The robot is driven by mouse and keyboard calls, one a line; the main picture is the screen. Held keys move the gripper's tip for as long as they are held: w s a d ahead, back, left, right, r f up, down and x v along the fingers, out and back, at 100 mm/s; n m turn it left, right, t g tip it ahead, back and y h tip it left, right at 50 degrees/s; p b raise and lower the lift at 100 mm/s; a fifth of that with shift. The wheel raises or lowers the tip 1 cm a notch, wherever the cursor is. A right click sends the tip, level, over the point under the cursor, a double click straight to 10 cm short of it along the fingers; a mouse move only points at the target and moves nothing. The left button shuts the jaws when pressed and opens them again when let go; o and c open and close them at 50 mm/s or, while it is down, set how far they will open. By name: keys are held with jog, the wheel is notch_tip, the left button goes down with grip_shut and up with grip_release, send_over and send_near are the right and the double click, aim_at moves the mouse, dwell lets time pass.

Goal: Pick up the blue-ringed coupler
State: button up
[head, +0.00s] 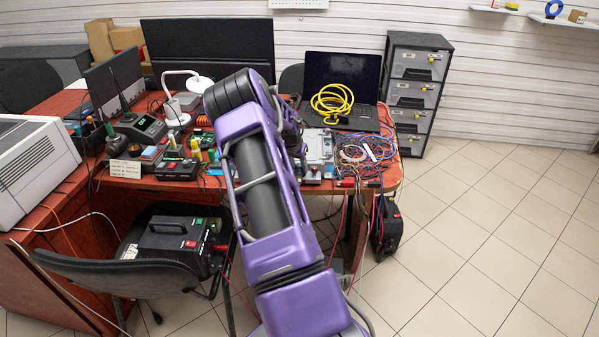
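I cannot pick out a blue-ringed coupler for certain; the objects on the red table (60,190) are small and crowded. My purple arm rises through the middle of the head view, bends above the table and hides part of its top. The end of the arm lies behind its own links, and I cannot see my gripper's fingers. Several small coloured items stand left of the arm. A pale grey tray or block (318,146) lies just right of it. A blue ring (553,9) stands on a wall shelf at the far upper right; I cannot tell what it is.
A laptop (342,75) with a coiled yellow hose (332,101) stands at the table's back right. Tangled wires (368,155) cover the right end. A white lamp (187,82) stands left. A chair (120,274) blocks the front left. The tiled floor (480,220) is clear at right.

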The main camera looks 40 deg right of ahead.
aim_at(298, 167)
jog(key=shift+c, duration=0.2)
grip_shut()
notch_tip(298, 167, up, 10)
dwell(0.5)
jog(key=shift+r, duration=0.1)
dwell(0.3)
